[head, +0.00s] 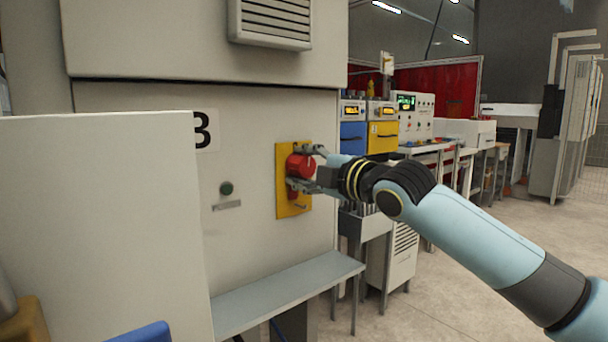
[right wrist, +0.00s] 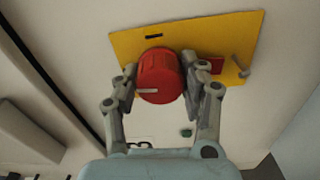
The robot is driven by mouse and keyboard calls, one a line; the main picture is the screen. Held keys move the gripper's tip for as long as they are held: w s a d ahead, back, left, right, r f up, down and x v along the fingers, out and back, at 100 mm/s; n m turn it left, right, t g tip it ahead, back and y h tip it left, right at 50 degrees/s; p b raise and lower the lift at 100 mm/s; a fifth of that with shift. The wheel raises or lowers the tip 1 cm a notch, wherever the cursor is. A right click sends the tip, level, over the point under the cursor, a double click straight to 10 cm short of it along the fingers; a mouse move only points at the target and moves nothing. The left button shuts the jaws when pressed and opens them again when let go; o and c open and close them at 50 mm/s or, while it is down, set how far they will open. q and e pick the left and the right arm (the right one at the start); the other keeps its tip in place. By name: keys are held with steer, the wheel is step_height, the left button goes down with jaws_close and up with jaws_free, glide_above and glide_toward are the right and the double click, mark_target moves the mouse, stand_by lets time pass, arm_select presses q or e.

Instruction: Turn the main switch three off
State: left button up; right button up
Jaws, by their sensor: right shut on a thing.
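The main switch is a red round knob (head: 299,166) on a yellow plate (head: 281,203), fixed to the front of the grey cabinet (head: 245,240) marked with a 3. My right gripper (head: 306,167) is at the knob, reaching it from the right. In the right wrist view the red knob (right wrist: 160,78) sits between the two fingers of my right gripper (right wrist: 160,85), which are shut on its sides. A pale mark shows on the knob's face. The yellow plate (right wrist: 222,43) has a dark slot and a red part beside the knob. My left gripper is not in view.
A dark green button (head: 227,188) and a small label are left of the yellow plate. A grey ledge (head: 290,290) juts out below. A white panel (head: 100,220) stands in front at left. Machines and benches (head: 420,120) stand behind at right; the floor there is open.

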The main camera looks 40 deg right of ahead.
steer(key=shift+f+n, duration=0.15)
steer(key=shift+n, duration=0.45)
steer(key=o, duration=1.2)
steer(key=shift+c, duration=0.2)
steer(key=shift+s, duration=0.1)
steer(key=s, duration=0.7)
steer(key=shift+s+d, duration=0.15)
steer(key=shift+d, duration=0.15)
